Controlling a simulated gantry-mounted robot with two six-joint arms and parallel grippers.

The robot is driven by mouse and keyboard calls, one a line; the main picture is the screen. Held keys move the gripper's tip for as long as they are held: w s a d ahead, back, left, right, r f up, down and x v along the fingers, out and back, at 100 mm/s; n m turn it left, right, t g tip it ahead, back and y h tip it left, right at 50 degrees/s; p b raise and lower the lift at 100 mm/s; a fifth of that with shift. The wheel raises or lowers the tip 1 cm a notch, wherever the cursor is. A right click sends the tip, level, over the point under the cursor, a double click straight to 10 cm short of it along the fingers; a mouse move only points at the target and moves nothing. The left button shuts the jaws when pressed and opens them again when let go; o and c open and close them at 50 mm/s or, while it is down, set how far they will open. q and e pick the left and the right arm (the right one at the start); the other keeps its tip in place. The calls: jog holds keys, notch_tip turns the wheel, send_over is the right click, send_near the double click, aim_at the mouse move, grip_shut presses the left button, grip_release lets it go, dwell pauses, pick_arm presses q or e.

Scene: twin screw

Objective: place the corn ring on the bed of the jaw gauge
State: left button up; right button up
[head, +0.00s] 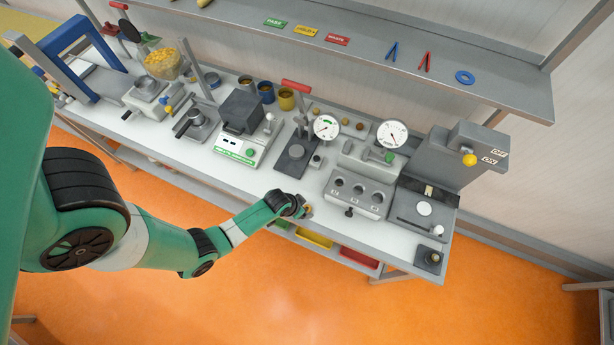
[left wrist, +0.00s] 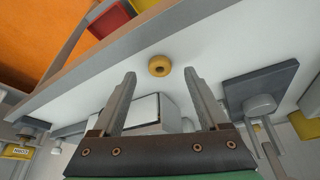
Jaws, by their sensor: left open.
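The corn ring (left wrist: 159,66) is a small yellow ring lying flat on the white bench top near its front edge. In the head view it shows only in part (head: 308,209), beside my left gripper (head: 302,208). In the left wrist view my left gripper (left wrist: 160,73) is open, with the ring in line with the gap between its fingertips. Nothing is held. Which fixture is the jaw gauge is not clear; a dark-based fixture with a red handle (head: 296,154) and a dial (head: 326,127) stand behind the gripper. My right gripper is not in view.
A grey block with several holes (head: 358,190) and a second dial (head: 392,133) stand to the right. A green-labelled machine (head: 236,153) stands to the left. In the wrist view a dark plate (left wrist: 260,85) lies right of the fingers. Coloured bins (head: 358,257) hang below the bench edge.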

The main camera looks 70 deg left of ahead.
pick_arm(q)
jog(key=x, duration=0.2)
jog(key=shift+w+f+b, duration=0.15)
jog(key=shift+f+b, duration=0.1)
jog(key=shift+b, duration=0.1)
jog(key=c, duration=1)
jog(key=shift+c, duration=0.2)
jog(key=shift+r, duration=0.1)
jog(key=r+p, duration=0.1)
jog(key=r, duration=0.2)
jog(key=r+p, duration=0.1)
jog(key=shift+s+d+r+p, duration=0.1)
jog(key=shift+s+r+p, duration=0.15)
jog(key=shift+s+p, duration=0.05)
jog(key=s+d+r+p, duration=0.2)
jog(key=s+d+r, duration=0.1)
jog(key=s+r, duration=0.1)
jog(key=s+d+r+p, duration=0.3)
jog(key=s+r, duration=0.1)
jog(key=s, duration=0.3)
jog(key=shift+s+d+r+p, duration=0.2)
jog(key=shift+s+d+p, duration=0.05)
jog(key=shift+s+p, duration=0.05)
